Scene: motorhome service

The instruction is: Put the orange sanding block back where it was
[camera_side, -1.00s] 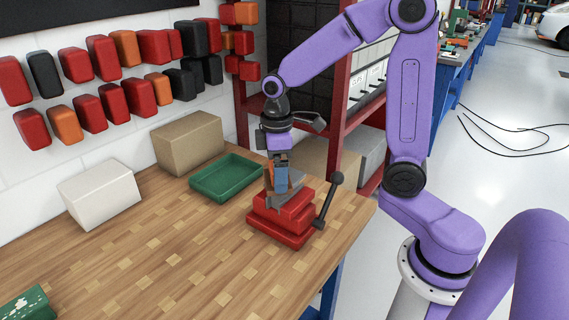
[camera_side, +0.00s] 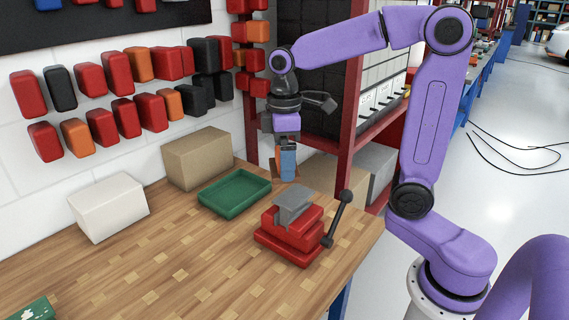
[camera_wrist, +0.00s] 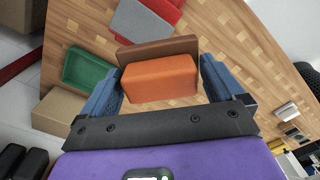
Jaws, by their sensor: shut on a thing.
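The orange sanding block (camera_wrist: 160,80) has a brown lower layer and sits between the two blue fingers of my gripper (camera_side: 286,170) in the wrist view. My gripper is shut on it.
A green tray (camera_side: 234,210) lies left of the vise. A cardboard box (camera_side: 197,158) and a white box (camera_side: 108,208) stand along the wall. The vise's dark lever (camera_side: 338,218) sticks up at its right. A red shelf post (camera_side: 347,130) rises behind. The front wooden bench is mostly clear.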

